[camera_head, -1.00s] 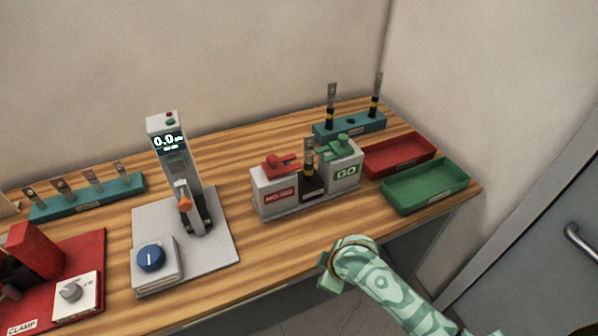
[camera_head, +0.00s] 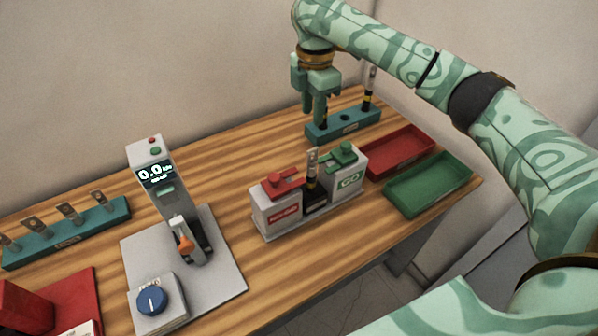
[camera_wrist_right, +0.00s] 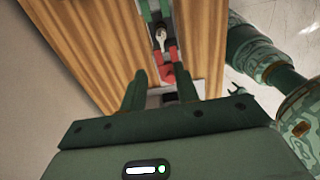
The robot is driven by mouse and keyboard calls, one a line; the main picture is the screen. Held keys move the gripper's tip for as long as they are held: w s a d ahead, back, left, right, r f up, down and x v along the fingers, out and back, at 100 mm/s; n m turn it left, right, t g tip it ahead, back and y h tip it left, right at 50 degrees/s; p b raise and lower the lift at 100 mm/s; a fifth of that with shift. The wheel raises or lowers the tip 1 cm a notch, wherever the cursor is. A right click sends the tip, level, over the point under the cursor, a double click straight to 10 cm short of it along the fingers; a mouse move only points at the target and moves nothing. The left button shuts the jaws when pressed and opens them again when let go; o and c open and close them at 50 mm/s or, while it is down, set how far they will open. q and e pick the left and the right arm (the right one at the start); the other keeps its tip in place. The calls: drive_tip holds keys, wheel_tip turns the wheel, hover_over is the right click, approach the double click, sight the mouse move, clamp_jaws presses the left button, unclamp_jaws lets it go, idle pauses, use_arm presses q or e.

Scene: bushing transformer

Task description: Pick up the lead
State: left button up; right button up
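A teal rack (camera_head: 345,126) stands at the back right of the table. One lead (camera_head: 369,88), black and yellow with a flat metal lug, stands upright in its right end. My right gripper (camera_head: 313,112) points down over the left end, where another lead is mostly hidden; only a dark part shows. I cannot tell whether the fingers are around it or in front of it. In the wrist view, my right gripper (camera_wrist_right: 158,73) has its fingers apart. A further lead (camera_head: 312,170) stands between the red NO-GO and green GO blocks. My left gripper is not in view.
The red NO-GO block (camera_head: 277,206) and green GO block (camera_head: 347,172) stand nearer than the rack. Red (camera_head: 400,152) and green (camera_head: 428,184) trays lie at the right. A display stand (camera_head: 165,190) and a second teal rack (camera_head: 65,235) are further left.

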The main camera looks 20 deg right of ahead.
drive_tip(key=r, duration=0.1)
drive_tip(key=b, duration=0.2)
hover_over(312, 165)
drive_tip(key=f, duration=0.5)
drive_tip(key=shift+d+f, duration=0.25)
drive_tip(key=f, duration=0.1)
drive_tip(key=f+b, duration=0.1)
drive_tip(key=f, duration=0.1)
drive_tip(key=f+b, duration=0.1)
drive_tip(key=shift+w+a+f, duration=0.1)
drive_tip(key=shift+w+f, duration=0.15)
drive_tip(key=shift+s+f, duration=0.1)
drive_tip(key=shift+f, duration=0.5)
wheel_tip(312, 165, down, 4)
drive_tip(key=b, duration=0.2)
drive_tip(key=shift+a+f+b, duration=0.1)
drive_tip(key=shift+f+b, duration=0.15)
drive_tip(key=shift+b, duration=0.05)
drive_tip(key=shift+c, duration=0.6)
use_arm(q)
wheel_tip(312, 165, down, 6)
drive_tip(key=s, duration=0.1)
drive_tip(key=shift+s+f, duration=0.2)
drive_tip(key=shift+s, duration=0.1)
use_arm(e)
clamp_jaws()
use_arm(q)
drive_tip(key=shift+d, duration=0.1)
use_arm(e)
drive_tip(key=shift+r, duration=0.1)
